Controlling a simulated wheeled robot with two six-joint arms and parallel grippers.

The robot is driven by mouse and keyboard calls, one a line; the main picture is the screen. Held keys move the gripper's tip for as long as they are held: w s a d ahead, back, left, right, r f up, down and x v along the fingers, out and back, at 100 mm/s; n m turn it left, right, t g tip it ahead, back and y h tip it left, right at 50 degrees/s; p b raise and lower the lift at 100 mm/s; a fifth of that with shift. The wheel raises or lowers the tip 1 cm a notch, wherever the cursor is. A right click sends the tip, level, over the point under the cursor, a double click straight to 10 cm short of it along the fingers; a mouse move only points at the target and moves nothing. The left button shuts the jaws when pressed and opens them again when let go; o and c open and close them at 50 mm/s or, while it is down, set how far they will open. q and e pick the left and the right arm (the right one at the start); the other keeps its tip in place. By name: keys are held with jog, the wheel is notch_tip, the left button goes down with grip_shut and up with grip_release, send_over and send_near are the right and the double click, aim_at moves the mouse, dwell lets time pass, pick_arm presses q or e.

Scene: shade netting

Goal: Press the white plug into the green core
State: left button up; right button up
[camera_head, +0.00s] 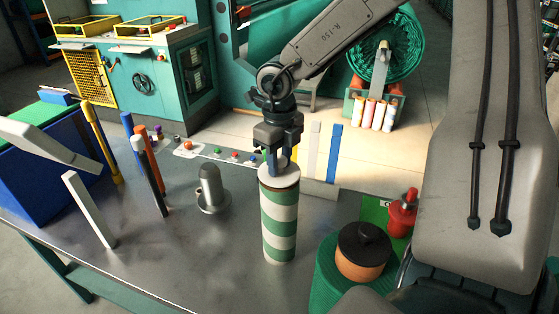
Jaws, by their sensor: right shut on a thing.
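The green core (279,228) is an upright roll with green and white bands, standing on the grey metal table. The white plug (283,181) shows as a pale disc at the core's top end. How deep it sits in the core cannot be told. My right gripper (276,160) points down directly over the core and is shut on the white plug; its fingers hide the plug's upper part. My left gripper is not in view.
A grey metal peg on a round base (210,190) stands left of the core. Several coloured upright bars stand at the left. An orange pot with a black lid (363,252) and a red fixture (402,214) are at the right. The table's front is clear.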

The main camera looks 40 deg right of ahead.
jog(key=shift+f+b, duration=0.45)
jog(key=shift+b, duration=0.4)
dwell(1.1)
jog(key=shift+b, duration=0.45)
dwell(0.3)
jog(key=o, duration=1.5)
jog(key=shift+r, duration=0.15)
jog(key=shift+r+p, duration=1.6)
jog(key=shift+r, duration=1.8)
